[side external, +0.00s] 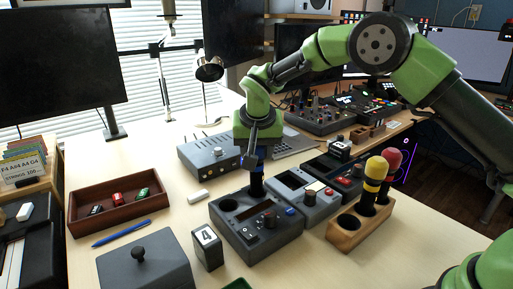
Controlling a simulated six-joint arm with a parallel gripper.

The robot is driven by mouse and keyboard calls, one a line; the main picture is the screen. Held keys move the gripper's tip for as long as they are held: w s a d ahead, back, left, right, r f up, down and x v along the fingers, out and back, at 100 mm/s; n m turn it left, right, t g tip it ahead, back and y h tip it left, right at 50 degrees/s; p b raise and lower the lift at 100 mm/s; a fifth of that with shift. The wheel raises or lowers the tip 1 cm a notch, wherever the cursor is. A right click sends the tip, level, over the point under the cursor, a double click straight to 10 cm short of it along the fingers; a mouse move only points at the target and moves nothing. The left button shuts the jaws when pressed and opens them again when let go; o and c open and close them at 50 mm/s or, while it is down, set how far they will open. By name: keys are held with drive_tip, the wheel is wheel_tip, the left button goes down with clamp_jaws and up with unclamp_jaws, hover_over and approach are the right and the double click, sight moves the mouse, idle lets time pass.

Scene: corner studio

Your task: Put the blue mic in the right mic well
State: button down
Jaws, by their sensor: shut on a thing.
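My gripper (257,150) is shut on the blue mic (258,166), whose blue head shows just below the fingers. The mic is upright, with its dark handle pointing down. Its lower end overlaps the far part of a dark grey device (262,250); I cannot tell whether it is inside a hole there or above it. A round dark well (228,204) shows at the left of this device's top. A wooden block (345,238) at the right holds a yellow mic (376,168) and a red mic (391,158), both upright. Its front-left well (348,222) is empty.
Two more grey devices (305,198) (335,176) stand close to the right. A grey box (210,152) stands behind. A number 4 block (207,248), a lidded grey box (145,270), a blue pen (120,234) and a brown tray (118,222) with toy cars lie left.

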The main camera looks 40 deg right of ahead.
drive_tip(key=shift+f, duration=0.6)
drive_tip(key=c, duration=0.8)
unclamp_jaws()
drive_tip(key=v, duration=1.1)
drive_tip(key=shift+a, duration=0.1)
